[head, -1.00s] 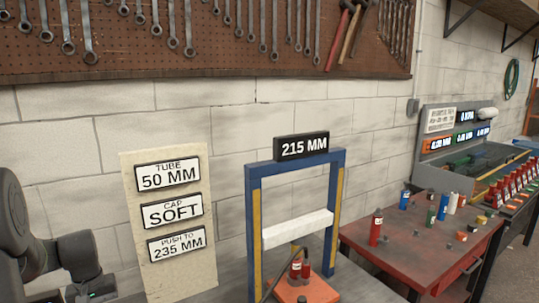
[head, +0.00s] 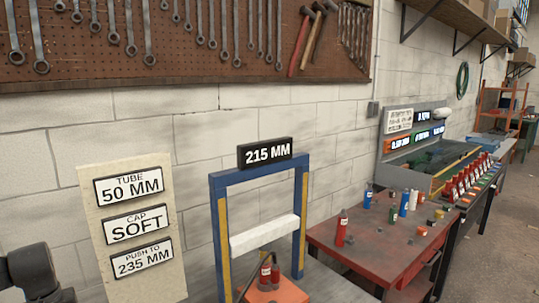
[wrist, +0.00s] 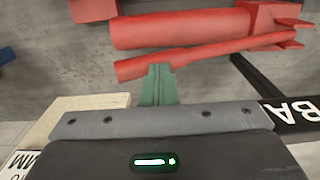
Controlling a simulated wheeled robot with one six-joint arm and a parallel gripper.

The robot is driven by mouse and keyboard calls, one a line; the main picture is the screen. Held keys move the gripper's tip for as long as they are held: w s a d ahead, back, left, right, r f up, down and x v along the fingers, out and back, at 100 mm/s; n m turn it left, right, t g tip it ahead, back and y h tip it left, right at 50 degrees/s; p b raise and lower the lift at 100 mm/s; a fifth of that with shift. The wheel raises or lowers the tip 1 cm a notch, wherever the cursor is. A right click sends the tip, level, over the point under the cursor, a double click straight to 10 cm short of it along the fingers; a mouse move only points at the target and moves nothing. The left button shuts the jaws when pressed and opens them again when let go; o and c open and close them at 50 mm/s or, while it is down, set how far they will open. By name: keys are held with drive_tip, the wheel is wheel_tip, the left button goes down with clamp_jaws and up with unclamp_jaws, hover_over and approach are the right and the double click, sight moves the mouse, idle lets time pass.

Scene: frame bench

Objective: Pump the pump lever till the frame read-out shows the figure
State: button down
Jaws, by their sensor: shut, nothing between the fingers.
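The blue press frame (head: 216,235) stands on the bench in the head view. A white crossbar (head: 268,234) spans the frame above a small red jack (head: 265,274) on an orange base (head: 280,293).
A card (head: 90,195) reads tube 50 MM, cap SOFT, push to 235 MM. A red table (head: 365,240) with small bottles stands right of the frame. A pegboard (head: 190,50) of wrenches hangs above. Open floor (head: 490,250) shows at the far right.

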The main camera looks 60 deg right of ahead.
wheel_tip(320, 180, down, 9)
drive_tip(key=b, duration=0.6)
drive_tip(key=shift+r, duration=0.15)
wheel_tip(320, 180, up, 9)
drive_tip(key=p, duration=0.6)
drive_tip(key=shift+f, duration=0.2)
wheel_tip(320, 180, down, 8)
drive_tip(key=b, duration=0.5)
drive_tip(key=shift+f, duration=0.15)
wheel_tip(320, 180, up, 9)
drive_tip(key=p, duration=0.5)
drive_tip(key=shift+f+p, duration=0.2)
drive_tip(key=shift+p, duration=0.2)
drive_tip(key=shift+f, duration=0.1)
idle(0.4)
